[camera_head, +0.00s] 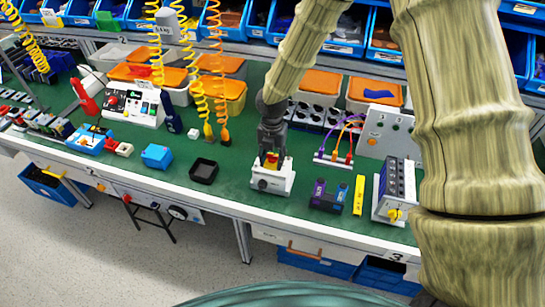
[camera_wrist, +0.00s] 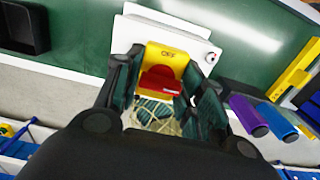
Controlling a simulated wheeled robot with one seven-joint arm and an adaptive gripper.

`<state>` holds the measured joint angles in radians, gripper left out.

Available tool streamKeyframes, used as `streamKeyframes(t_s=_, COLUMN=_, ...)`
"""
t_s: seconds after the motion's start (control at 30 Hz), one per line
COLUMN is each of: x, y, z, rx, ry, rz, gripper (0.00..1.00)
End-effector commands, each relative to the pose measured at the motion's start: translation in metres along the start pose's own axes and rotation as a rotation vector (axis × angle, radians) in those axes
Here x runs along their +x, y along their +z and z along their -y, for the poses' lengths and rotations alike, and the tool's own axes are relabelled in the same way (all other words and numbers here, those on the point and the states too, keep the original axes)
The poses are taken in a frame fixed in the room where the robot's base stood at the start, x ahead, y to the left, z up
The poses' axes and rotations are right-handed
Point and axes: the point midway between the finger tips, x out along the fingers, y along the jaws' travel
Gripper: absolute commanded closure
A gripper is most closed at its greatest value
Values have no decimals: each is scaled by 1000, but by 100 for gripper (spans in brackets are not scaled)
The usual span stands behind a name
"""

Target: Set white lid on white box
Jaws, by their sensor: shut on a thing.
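A white box (camera_head: 272,180) stands near the front edge of the green bench and carries a yellow and red rotary switch (camera_head: 271,161) on top. The white box also shows in the wrist view (camera_wrist: 200,43), with the yellow plate marked OFF and the red knob (camera_wrist: 160,79) of the switch. My gripper (camera_head: 271,150) points down over the box, its dark fingers on either side of the switch. It is shut on the rotary switch; the exact contact is partly hidden by the fingers. I cannot make out a separate white lid in either view.
A black tray (camera_head: 204,171) and a blue box (camera_head: 156,156) lie to the left. A purple and blue device (camera_head: 328,197), a yellow bar (camera_head: 359,195) and a grey-white switch unit (camera_head: 395,190) stand to the right. Yellow and orange coiled cords hang behind on the left.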

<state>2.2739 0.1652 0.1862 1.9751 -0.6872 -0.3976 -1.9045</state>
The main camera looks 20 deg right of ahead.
Motion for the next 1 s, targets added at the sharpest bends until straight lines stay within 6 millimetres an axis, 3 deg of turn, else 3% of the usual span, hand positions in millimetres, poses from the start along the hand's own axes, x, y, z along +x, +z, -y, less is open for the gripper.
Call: streamKeyframes(t_s=1.0, x=14, y=0, z=0, rx=1, ry=-1, rz=-1, gripper=87)
